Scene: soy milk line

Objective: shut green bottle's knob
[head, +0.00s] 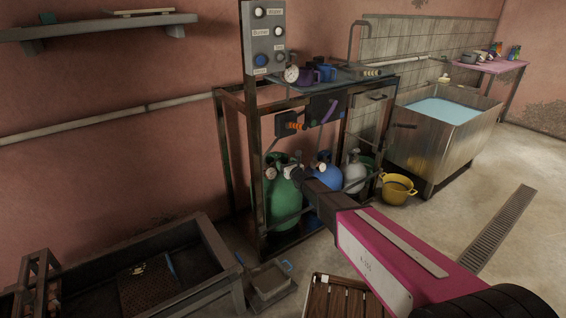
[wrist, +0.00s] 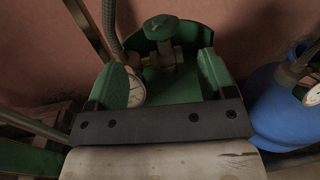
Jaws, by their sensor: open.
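The green bottle (head: 284,204) stands on the floor inside the metal frame. In the wrist view its green body (wrist: 180,85) lies below my gripper. Its dark green knob (wrist: 160,27) sits on top of a brass valve (wrist: 158,58), with a hose on the left. A round gauge (wrist: 137,92) is partly hidden by the left finger. My gripper (wrist: 164,72) is open, its two fingers on either side of the valve in the picture. The knob shows beyond the fingertips, and I see no contact. In the head view my gripper (head: 303,178) reaches the bottle's top from the right.
A blue bottle (wrist: 280,105) stands close on the right, also in the head view (head: 327,180), with a grey bottle (head: 355,176) beyond. The frame's post (head: 257,170) and shelf surround the bottles. A yellow pot (head: 396,190) and a wooden crate (head: 338,300) are nearby.

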